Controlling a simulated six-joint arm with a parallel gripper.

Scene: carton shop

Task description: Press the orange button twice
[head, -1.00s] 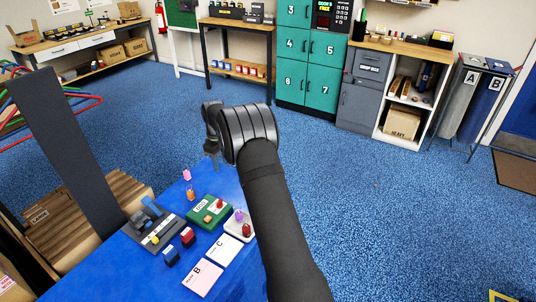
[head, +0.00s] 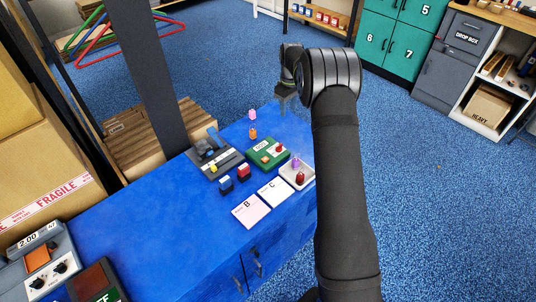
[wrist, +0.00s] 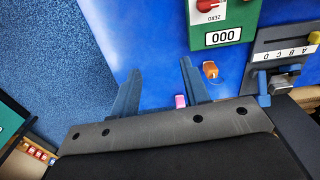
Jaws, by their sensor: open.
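A grey device reading 2.00 (head: 38,250) at the bottom left of the head view has an orange square face (head: 37,258) on top. A small orange piece (head: 253,133) stands on the blue table beside the green counter box (head: 268,153); it also shows in the wrist view (wrist: 210,70). I cannot tell from these frames which orange part is the button. My gripper (head: 287,104) is above the far end of the table; in the wrist view its fingers (wrist: 160,66) are apart with nothing between them.
A pink piece (head: 252,115), a grey lever panel (head: 213,154), red and blue blocks, a white tray (head: 298,174) and cards B and C (head: 250,211) stand on the table. A dark post (head: 158,75) rises at the table's left. The near middle of the tabletop is clear.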

